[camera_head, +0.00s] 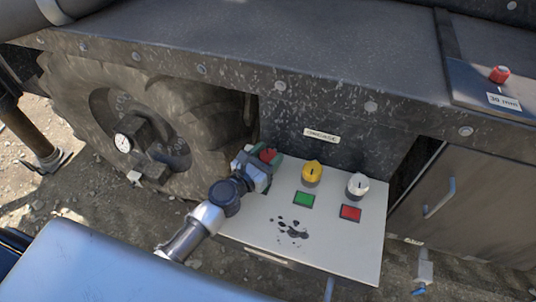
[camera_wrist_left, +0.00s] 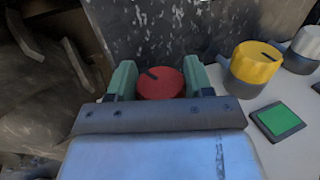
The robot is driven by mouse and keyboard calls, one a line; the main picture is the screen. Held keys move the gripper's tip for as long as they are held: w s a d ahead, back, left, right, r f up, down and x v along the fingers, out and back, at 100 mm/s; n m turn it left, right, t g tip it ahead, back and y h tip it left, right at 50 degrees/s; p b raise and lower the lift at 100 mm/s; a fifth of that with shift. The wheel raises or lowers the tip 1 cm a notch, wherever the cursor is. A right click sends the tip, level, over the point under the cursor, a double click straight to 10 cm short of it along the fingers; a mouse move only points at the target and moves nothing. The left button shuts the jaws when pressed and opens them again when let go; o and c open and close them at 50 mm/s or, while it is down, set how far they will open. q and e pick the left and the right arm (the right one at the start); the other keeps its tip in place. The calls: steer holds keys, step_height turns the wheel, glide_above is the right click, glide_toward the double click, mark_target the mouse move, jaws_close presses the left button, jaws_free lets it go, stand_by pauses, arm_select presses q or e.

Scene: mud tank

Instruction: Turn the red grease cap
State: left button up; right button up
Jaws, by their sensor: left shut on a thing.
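The red grease cap (camera_head: 267,155) is on the left of a white panel (camera_head: 330,250), in line with a yellow cap (camera_head: 312,172) and a white cap (camera_head: 357,185). My left gripper (camera_head: 262,163) is over it, coming in from the front left. In the left wrist view the red cap (camera_wrist_left: 160,83) sits between the two green fingers (camera_wrist_left: 158,80), which are shut on its sides. A dark slot on its top points to the upper left. Its lower front is hidden by my gripper. My right gripper is not in view.
A green button (camera_head: 304,200) and a red button (camera_head: 350,213) lie in front of the yellow and white caps. A dark metal ledge (camera_head: 330,85) overhangs behind the panel. A large muddy wheel (camera_head: 165,120) stands to the left.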

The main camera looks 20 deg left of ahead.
arm_select(q)
steer(key=m+g+h+b, duration=0.1)
steer(key=m+g+h, duration=0.1)
steer(key=m+h, duration=0.1)
steer(key=shift+f+h+b, duration=0.15)
steer(key=shift+h+b, duration=0.15)
steer(key=shift+h, duration=0.3)
steer(key=shift+m+g+h, duration=0.3)
steer(key=shift+g+h, duration=0.1)
steer(key=o, duration=0.9)
steer(key=b+v, duration=0.2)
steer(key=v, duration=0.7)
steer(key=shift+s+a, duration=0.25)
steer(key=shift+s, duration=0.05)
steer(key=shift+s+a, duration=0.3)
steer(key=shift+s, duration=0.1)
